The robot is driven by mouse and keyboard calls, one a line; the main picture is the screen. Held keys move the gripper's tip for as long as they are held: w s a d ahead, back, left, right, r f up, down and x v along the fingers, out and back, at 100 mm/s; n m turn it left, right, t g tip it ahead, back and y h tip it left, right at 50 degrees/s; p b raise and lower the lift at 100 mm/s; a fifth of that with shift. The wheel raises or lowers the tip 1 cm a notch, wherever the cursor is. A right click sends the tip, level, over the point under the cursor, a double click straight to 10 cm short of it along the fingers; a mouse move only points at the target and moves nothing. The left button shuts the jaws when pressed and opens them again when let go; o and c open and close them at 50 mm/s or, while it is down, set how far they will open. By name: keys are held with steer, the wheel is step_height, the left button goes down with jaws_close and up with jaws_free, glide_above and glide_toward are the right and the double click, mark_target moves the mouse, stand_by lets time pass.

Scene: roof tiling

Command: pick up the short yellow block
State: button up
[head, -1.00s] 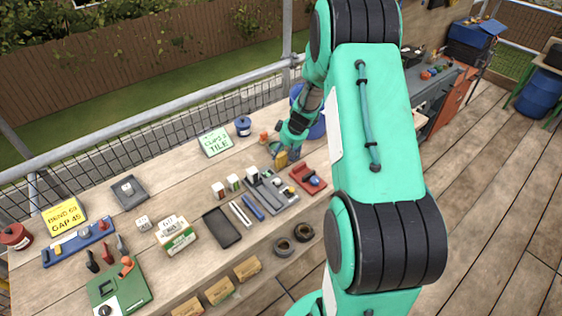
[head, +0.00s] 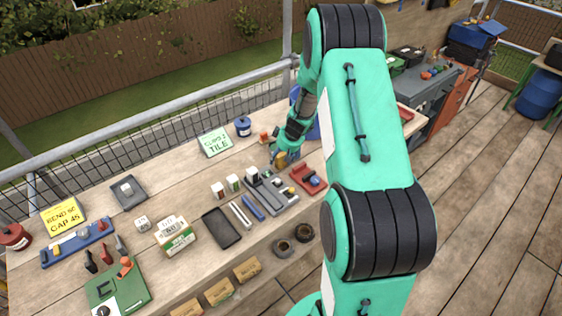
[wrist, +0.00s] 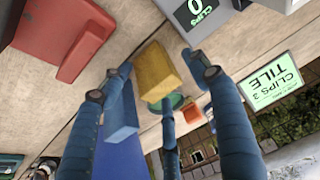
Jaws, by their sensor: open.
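The short yellow block (wrist: 156,68) stands on the wooden bench, and it also shows in the head view (head: 281,160) right at my fingertips. My gripper (wrist: 157,78) is open, with blue jointed fingers on the left and right of the block and a third finger beyond it. In the wrist view the block lies between the spread fingers, with gaps visible at its sides; I cannot tell whether any finger touches it. In the head view my gripper (head: 284,150) is low over the bench and partly hides the block.
A red tray (head: 308,179) and a grey tray with small parts (head: 273,196) lie close in front. A blue container (head: 311,128) stands behind my arm.

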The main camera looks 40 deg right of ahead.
mark_target(281, 154)
jaws_close()
stand_by(0.3)
steer(key=shift+r+p, duration=0.9)
steer(key=shift+r, duration=4.1)
